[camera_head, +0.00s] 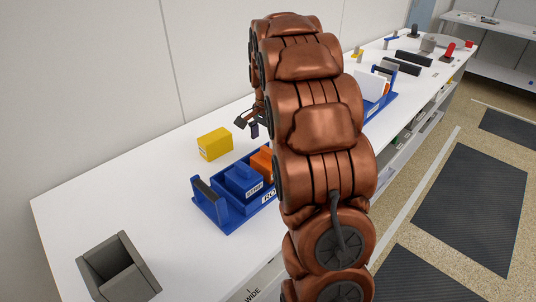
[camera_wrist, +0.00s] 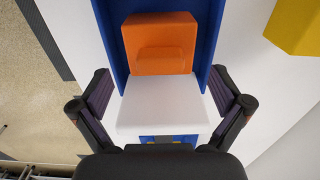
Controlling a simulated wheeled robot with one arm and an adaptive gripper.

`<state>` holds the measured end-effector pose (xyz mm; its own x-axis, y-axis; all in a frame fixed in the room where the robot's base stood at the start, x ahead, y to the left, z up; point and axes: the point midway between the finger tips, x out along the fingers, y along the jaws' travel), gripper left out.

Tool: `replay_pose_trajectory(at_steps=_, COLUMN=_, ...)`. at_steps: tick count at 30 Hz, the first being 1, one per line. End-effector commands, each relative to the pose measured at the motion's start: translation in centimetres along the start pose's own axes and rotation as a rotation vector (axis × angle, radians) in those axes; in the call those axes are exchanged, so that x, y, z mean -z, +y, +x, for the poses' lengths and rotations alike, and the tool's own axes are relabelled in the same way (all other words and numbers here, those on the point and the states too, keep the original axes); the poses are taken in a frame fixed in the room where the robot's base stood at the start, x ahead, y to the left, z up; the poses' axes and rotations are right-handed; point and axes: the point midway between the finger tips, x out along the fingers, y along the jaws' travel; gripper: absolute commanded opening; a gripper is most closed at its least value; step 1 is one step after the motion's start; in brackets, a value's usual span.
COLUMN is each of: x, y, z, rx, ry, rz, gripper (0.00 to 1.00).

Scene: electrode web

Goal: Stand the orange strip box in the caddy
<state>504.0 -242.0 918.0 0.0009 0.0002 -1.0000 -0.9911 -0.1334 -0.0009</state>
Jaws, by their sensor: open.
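The orange strip box (camera_head: 262,161) sits in a blue tray (camera_head: 232,222), beside a blue box, and is partly hidden by my arm in the head view. In the wrist view an orange box (camera_wrist: 160,45) lies between the blue walls, with a white block (camera_wrist: 162,103) just in front of it. My gripper (camera_head: 247,126) is open, its fingers on either side of the white block in the wrist view (camera_wrist: 162,108); I cannot tell if they touch it. A grey open-topped container (camera_head: 118,268), which may be the caddy, stands at the front left.
A yellow box (camera_head: 214,144) stands behind the tray and shows in the wrist view (camera_wrist: 296,25). A blue box (camera_head: 243,182) shares the tray. Another blue tray (camera_head: 379,105) with a white item is farther along the bench. White bench top is clear around the grey container.

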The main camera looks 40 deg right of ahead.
Motion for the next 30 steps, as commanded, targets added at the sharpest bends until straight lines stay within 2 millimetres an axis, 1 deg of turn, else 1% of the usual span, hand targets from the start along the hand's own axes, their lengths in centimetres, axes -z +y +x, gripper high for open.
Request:
replay_pose_trajectory(at_steps=1, x=0.1, y=-0.1, z=-1.0, rx=0.005, ry=0.004, rz=0.000, gripper=1.00)
replay_pose_trajectory(at_steps=6, x=0.1, y=-0.1, z=-3.7, rx=0.005, ry=0.004, rz=0.000, gripper=1.00)
replay_pose_trajectory(at_steps=12, x=0.1, y=-0.1, z=-5.7, rx=0.004, ry=0.003, rz=0.000, gripper=1.00)
replay_pose_trajectory(at_steps=17, x=0.0, y=0.0, z=-6.4, rx=0.001, ry=0.001, rz=0.000, gripper=1.00)
replay_pose_trajectory(at_steps=23, x=-0.2, y=0.1, z=-6.6, rx=-0.001, ry=-0.001, rz=-0.005, gripper=1.00)
replay_pose_trajectory(at_steps=26, x=-1.2, y=0.3, z=-6.7, rx=-0.003, ry=-0.001, rz=-0.039, gripper=1.00)
replay_pose_trajectory(at_steps=29, x=-3.5, y=1.3, z=-6.8, rx=-0.012, ry=-0.007, rz=-0.116, gripper=1.00)
replay_pose_trajectory(at_steps=30, x=-4.6, y=1.8, z=-7.0, rx=-0.014, ry=-0.009, rz=-0.157, gripper=1.00)
